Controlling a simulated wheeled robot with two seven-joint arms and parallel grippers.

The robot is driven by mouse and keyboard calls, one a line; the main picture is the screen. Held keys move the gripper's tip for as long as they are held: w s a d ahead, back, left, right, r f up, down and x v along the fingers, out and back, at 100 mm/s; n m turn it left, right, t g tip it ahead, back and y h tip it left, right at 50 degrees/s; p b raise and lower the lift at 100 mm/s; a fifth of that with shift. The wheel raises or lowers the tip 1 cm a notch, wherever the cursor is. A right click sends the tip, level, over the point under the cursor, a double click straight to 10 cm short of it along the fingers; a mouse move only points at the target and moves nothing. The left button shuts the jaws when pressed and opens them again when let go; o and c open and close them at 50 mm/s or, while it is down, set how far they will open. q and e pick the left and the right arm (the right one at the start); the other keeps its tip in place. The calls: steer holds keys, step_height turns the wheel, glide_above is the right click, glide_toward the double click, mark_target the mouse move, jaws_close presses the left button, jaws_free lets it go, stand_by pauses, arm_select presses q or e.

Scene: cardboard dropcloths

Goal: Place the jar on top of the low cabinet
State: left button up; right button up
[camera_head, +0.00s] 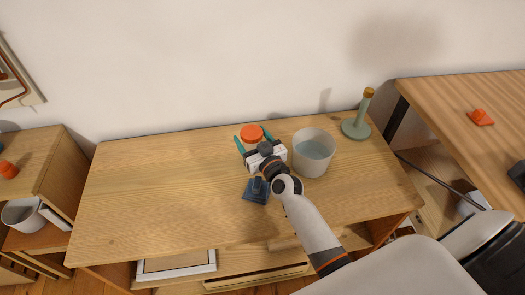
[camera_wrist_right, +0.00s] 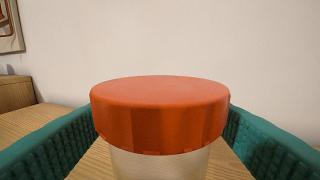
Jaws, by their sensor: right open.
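The jar (camera_head: 251,133) has an orange lid and a clear, frosted body. It stands upright on the wooden top of the low cabinet (camera_head: 150,200), toward the back edge. My right gripper (camera_head: 252,138) reaches in from the front, open, with one teal finger on each side of the jar. In the right wrist view the jar (camera_wrist_right: 160,115) is centred between the fingers, its lid at the front. Whether either finger touches it I cannot tell. The jar's base is hidden by the gripper in the head view. My left gripper is not in view.
A white pot (camera_head: 313,152) stands just right of my right gripper. A dark blue object (camera_head: 256,191) lies just in front. A green bottle-shaped thing (camera_head: 357,126) stands at the back right. The cabinet's left half is clear. A wooden table (camera_head: 455,110) is at right.

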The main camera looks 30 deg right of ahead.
steer(key=s, duration=1)
steer(key=shift+d, duration=0.15)
steer(key=shift+s, duration=0.1)
